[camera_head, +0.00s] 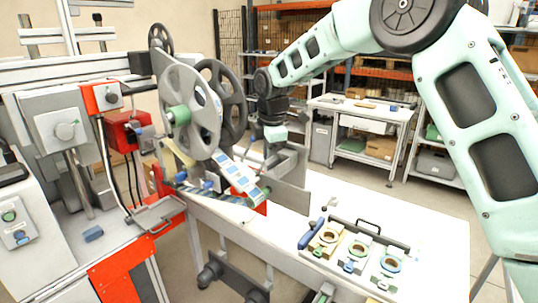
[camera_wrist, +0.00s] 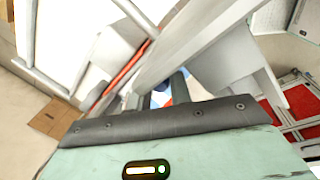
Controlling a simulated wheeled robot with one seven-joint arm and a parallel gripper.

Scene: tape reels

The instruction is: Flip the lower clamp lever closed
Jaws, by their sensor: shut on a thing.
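The reel machine carries a large grey reel (camera_head: 186,105) with a green hub. Small blue lever handles show low on it, one (camera_head: 181,177) at the left and one (camera_head: 208,184) beside a strip with blue labels (camera_head: 238,175). My gripper (camera_wrist: 160,90) shows its two dark fingers close together in the wrist view, with a small blue piece (camera_wrist: 158,99) between them. It looks like a clamp lever, but mostly it is hidden by my gripper body. In the head view my wrist is right of the reels, and the fingertips are hidden.
A grey plate (camera_head: 288,186) stands upright close below my wrist. The white table (camera_head: 440,240) holds a fixture with several ring-shaped parts (camera_head: 358,250) and a blue-handled tool (camera_head: 311,233). A red box (camera_head: 124,131) is at the left. A second table (camera_head: 368,111) stands behind.

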